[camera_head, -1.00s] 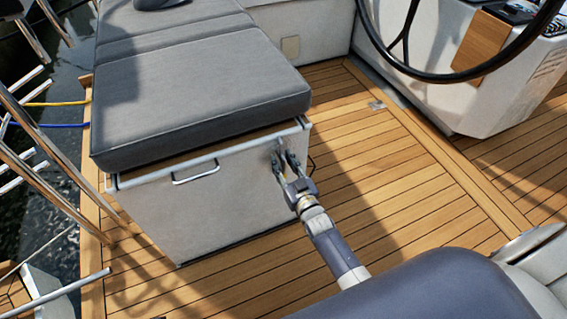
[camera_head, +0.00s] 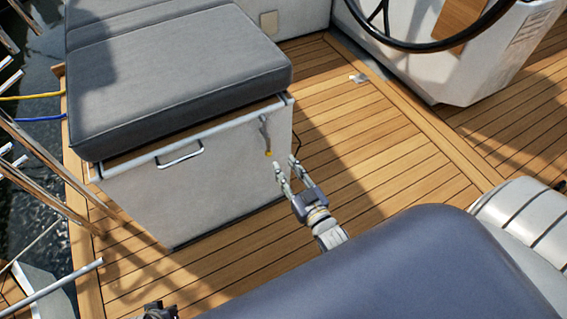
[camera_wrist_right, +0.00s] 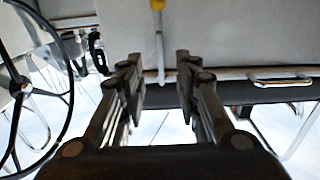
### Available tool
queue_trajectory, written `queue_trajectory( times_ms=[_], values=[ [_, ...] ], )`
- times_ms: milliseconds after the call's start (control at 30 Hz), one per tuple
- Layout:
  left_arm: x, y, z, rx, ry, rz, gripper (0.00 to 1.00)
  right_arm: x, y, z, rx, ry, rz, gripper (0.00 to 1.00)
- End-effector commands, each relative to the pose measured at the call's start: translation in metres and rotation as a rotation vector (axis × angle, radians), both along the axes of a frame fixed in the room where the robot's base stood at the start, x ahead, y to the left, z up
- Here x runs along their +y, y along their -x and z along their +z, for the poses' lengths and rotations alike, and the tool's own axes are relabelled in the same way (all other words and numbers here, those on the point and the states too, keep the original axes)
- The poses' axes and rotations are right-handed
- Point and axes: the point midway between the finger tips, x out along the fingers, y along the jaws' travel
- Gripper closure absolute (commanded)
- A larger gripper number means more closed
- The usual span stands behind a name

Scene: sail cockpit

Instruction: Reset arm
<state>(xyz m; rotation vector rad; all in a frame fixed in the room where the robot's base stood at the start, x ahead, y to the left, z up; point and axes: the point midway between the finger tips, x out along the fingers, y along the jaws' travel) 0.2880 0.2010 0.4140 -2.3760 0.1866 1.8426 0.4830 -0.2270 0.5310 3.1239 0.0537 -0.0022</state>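My right gripper (camera_head: 285,167) is open and empty, in front of the right end of the bench box (camera_head: 200,185). A small hanging handle with a yellow tip (camera_head: 268,153) is on that end, just beyond the fingertips and apart from them. In the right wrist view my open fingers (camera_wrist_right: 160,80) frame the handle, whose yellow tip (camera_wrist_right: 157,5) is at the top edge. A dark mechanical part at the bottom edge of the head view may be my left gripper (camera_head: 158,311); its fingers cannot be made out.
A grey cushion (camera_head: 180,85) lies on the bench box, which has a metal pull (camera_head: 180,155) on its front. Bare teak deck (camera_head: 350,130) lies to the right. The steering wheel (camera_head: 430,45) is at upper right, metal rails (camera_head: 40,165) at left.

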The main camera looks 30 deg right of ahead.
Motion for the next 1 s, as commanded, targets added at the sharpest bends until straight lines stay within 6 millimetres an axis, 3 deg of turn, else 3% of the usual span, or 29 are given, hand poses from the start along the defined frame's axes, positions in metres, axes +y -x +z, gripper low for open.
queue_trajectory(
  times_ms=[567,767,1000],
  values=[
    [0.000,0.000,0.000,0.000,0.000,0.000,1.00,0.000,0.000,-0.002,0.012,0.000,0.000,0.70],
    [0.000,0.000,0.000,0.000,0.000,0.000,1.00,0.001,0.004,-0.026,0.176,0.013,-0.006,0.70],
    [0.000,0.000,0.000,0.000,0.000,0.000,1.00,0.007,0.037,-0.075,0.533,0.045,0.000,0.70]
  ],
)
